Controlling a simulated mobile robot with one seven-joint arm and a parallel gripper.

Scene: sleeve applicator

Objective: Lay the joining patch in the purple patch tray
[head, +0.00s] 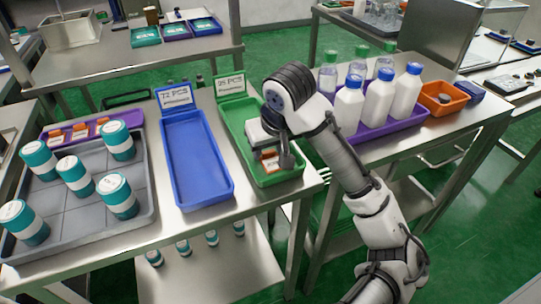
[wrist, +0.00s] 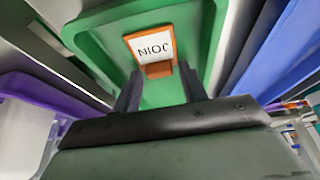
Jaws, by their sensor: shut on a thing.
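The joining patch is an orange piece with a white label reading JOIN; it shows in the head view (head: 270,162) and the wrist view (wrist: 150,46). My gripper (head: 284,157) is shut on it, with the patch between the fingertips (wrist: 160,88) in the wrist view. It is over the green tray (head: 236,122), inside the tray's outline; I cannot tell whether the patch touches the floor. The purple patch tray (head: 92,129) lies far left in the head view, behind the grey tray, with several orange-and-white patches in it.
An empty blue tray (head: 195,160) lies between the green tray and the grey tray (head: 95,215), which holds several teal-and-white jars (head: 76,176). On the right, another purple tray (head: 385,126) holds white bottles (head: 378,95), near an orange bin (head: 443,97). Upright signs stand behind the blue and green trays.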

